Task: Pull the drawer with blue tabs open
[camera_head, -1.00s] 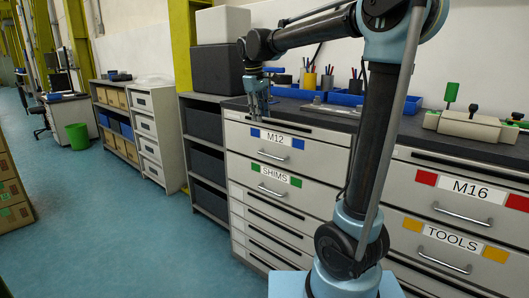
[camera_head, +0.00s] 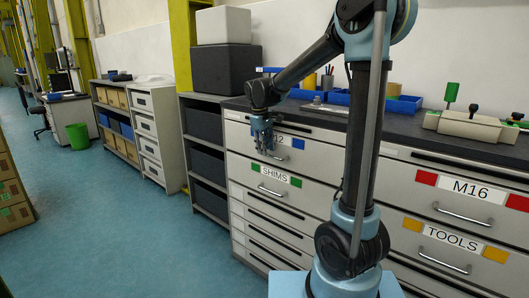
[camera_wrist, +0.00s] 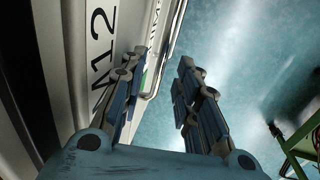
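The drawer with blue tabs is the top-left M12 drawer (camera_head: 318,156), and it looks shut. Its right blue tab (camera_head: 298,143) shows in the head view. My gripper (camera_head: 264,145) covers the left tab, part of the label and part of the handle. In the wrist view the M12 label (camera_wrist: 101,38) is at the left, close beside the fingers. My gripper (camera_wrist: 158,65) has its two fingers apart with nothing between them. A pale bar like a handle (camera_wrist: 165,65) shows beyond the fingers; I cannot tell which drawer's it is.
The SHIMS drawer (camera_head: 300,197) with green tabs is directly below. Drawers M16 (camera_head: 460,187) and TOOLS (camera_head: 450,241) are to the right. Blue bins and a clamp-like fixture (camera_head: 468,122) stand on the dark worktop (camera_head: 400,122). Blue floor in front is clear.

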